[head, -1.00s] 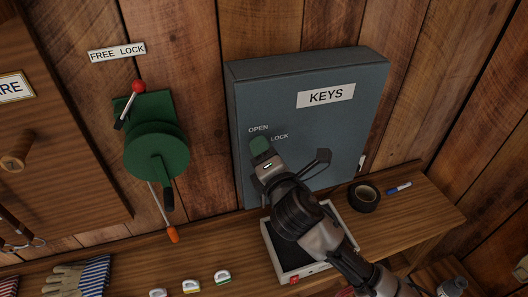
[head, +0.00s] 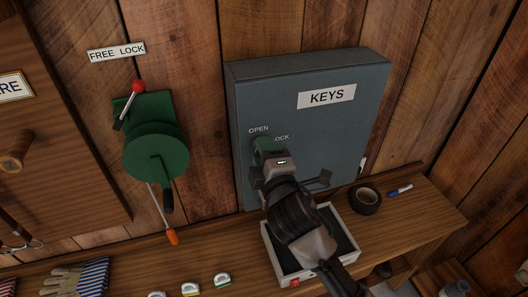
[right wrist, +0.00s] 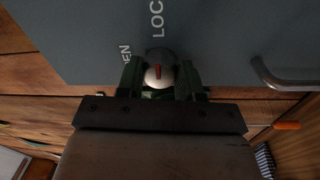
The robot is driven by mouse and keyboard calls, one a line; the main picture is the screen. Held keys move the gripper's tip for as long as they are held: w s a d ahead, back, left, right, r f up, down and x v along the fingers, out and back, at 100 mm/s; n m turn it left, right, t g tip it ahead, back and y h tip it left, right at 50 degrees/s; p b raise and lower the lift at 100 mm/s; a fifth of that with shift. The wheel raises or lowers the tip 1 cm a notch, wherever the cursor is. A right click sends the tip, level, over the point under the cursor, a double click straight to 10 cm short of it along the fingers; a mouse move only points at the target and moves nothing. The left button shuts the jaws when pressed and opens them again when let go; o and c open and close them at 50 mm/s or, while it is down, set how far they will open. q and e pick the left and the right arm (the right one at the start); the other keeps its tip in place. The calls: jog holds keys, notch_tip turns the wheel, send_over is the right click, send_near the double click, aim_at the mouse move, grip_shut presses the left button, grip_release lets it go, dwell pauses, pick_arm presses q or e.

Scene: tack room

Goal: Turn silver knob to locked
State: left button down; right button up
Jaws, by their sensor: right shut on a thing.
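The silver knob (right wrist: 158,56) is a round knob with a red mark, on the front of the grey-blue KEYS cabinet (head: 290,90). My right gripper (right wrist: 162,78) is shut on it, with a green finger on either side. In the right wrist view the red mark runs roughly up and down the picture. The LOCK label (right wrist: 157,14) is above the knob there and the OPEN label (right wrist: 125,58) is to its left, both partly cut off or covered. In the head view the right gripper (head: 264,146) hides the knob, just below the labels. My left gripper is not in view.
A grey tray (head: 347,236) sits on the wooden shelf under my right arm. Black tape (head: 365,199) and a blue marker (head: 400,190) lie to its right. A green lever device (head: 155,155) with a red-ended handle is left of the cabinet.

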dwell(0.4)
jog(key=o, duration=0.9)
jog(key=shift+b+v, duration=1.4)
jog(key=shift+v, duration=4)
